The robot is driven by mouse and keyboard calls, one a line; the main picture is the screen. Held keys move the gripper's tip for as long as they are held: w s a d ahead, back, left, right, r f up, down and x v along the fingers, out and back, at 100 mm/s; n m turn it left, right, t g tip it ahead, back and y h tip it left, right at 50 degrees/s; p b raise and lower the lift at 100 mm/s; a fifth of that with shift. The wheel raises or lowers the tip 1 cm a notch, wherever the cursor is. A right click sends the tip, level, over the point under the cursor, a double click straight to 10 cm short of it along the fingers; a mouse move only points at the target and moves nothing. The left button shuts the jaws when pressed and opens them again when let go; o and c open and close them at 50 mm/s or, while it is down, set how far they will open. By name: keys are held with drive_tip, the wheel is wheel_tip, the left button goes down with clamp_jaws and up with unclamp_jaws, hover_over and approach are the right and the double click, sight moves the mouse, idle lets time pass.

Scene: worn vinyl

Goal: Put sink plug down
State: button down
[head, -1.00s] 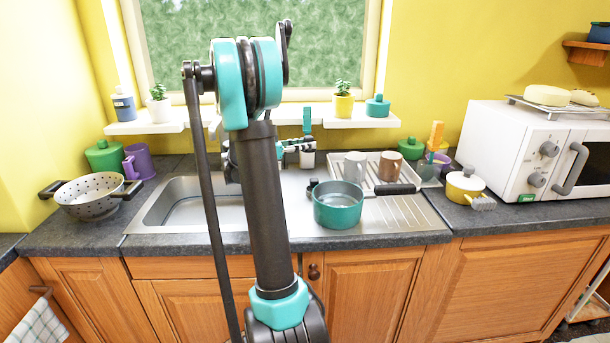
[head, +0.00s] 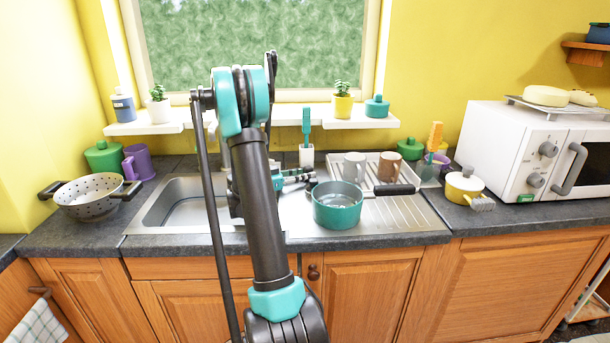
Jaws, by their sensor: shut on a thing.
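My gripper (head: 298,178) is partly hidden behind my own arm, low over the sink unit just left of the teal pot. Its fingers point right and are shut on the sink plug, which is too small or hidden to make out. The steel sink (head: 165,232) has its basin on the left, partly covered by my arm, and a ribbed drainboard on the right. I cannot tell whether the plug touches the steel.
A teal pot (head: 337,211) stands on the drainboard, close to my fingertips. Behind it, a white rack (head: 374,166) holds two mugs. A white holder (head: 306,155) with a teal brush stands behind my gripper. A colander (head: 90,198) sits left of the basin.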

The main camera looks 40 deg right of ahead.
sight(286, 185)
drive_tip(key=shift+f, duration=0.1)
drive_tip(key=shift+f, duration=0.1)
drive_tip(key=c, duration=1.3)
unclamp_jaws()
drive_tip(key=shift+o, duration=0.2)
drive_tip(key=shift+a+r, duration=0.25)
drive_tip(key=a, duration=0.4)
drive_tip(key=w+a, duration=0.1)
drive_tip(key=a, duration=0.2)
drive_tip(key=shift+w+r, duration=0.1)
drive_tip(key=shift+r, duration=0.05)
